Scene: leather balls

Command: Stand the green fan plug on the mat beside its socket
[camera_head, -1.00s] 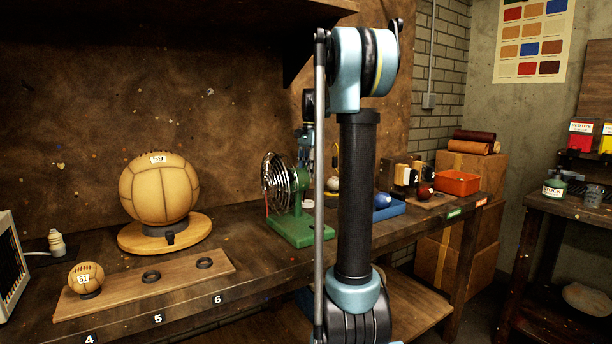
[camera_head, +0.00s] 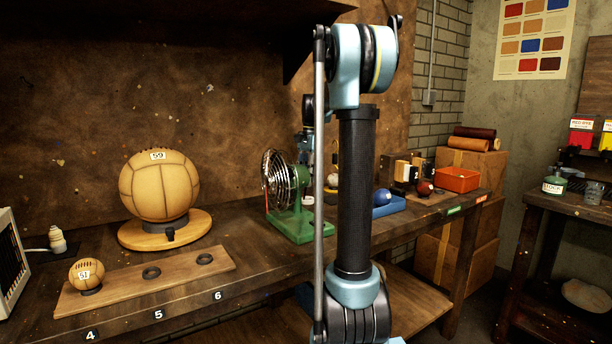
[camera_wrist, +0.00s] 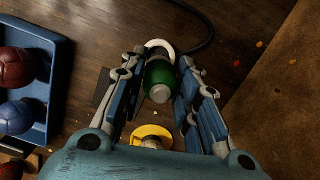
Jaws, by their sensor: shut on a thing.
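The green fan plug (camera_wrist: 160,79) is between the fingers of my gripper (camera_wrist: 162,70) in the wrist view, with its pale rounded tip toward the camera. My gripper is shut on it. A white ring (camera_wrist: 159,46) shows at its far end, and a black cable (camera_wrist: 207,30) runs from there. A yellow-rimmed round fitting (camera_wrist: 151,133), perhaps the socket, lies just below the plug in the picture, partly hidden by my gripper. A dark patch (camera_wrist: 101,88), perhaps the mat, shows left of the left finger. In the head view my own arm hides the plug.
A green fan (camera_head: 288,190) stands on the bench left of my arm. A blue tray (camera_wrist: 55,73) with balls lies to the left in the wrist view. A large ball (camera_head: 159,187) on a stand and a wooden board (camera_head: 185,272) are further left.

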